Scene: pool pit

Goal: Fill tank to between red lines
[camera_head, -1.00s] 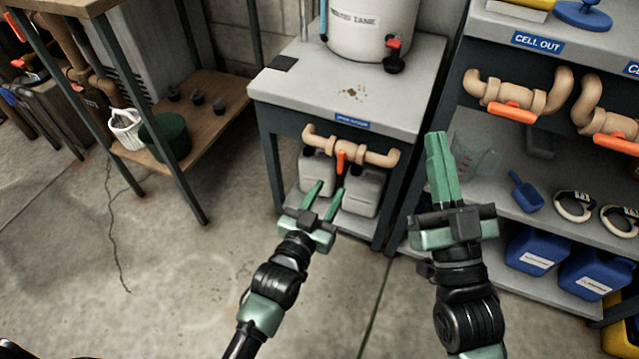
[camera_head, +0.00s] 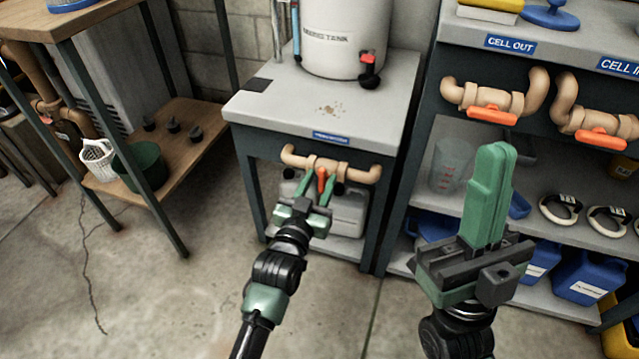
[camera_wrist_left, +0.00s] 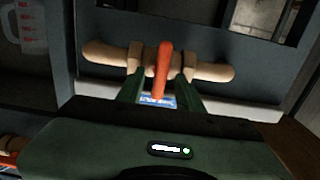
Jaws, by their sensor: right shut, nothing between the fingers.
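A white tank (camera_head: 340,50) with a label partly reading "TANK" stands on a grey cabinet top (camera_head: 290,110). A red-handled tap (camera_head: 368,68) is at its lower right. No red lines show on the tank. Below the top runs a tan pipe (camera_head: 358,172) with an orange valve handle (camera_head: 321,179), which hangs down. My left gripper (camera_head: 320,190) is open, its fingers on either side of this handle. The left wrist view shows the handle (camera_wrist_left: 162,72) between the fingers, with gaps on both sides. My right gripper (camera_head: 488,160) is shut and empty, in front of the right shelf.
The right shelf unit has a "CELL OUT" sign (camera_head: 510,44), pipes with orange handles (camera_head: 492,115), a clear measuring jug (camera_head: 451,168) and blue canisters (camera_head: 590,277). A wooden bench at left holds a white basket (camera_head: 98,160) and green bucket (camera_head: 136,166). Open floor lies between.

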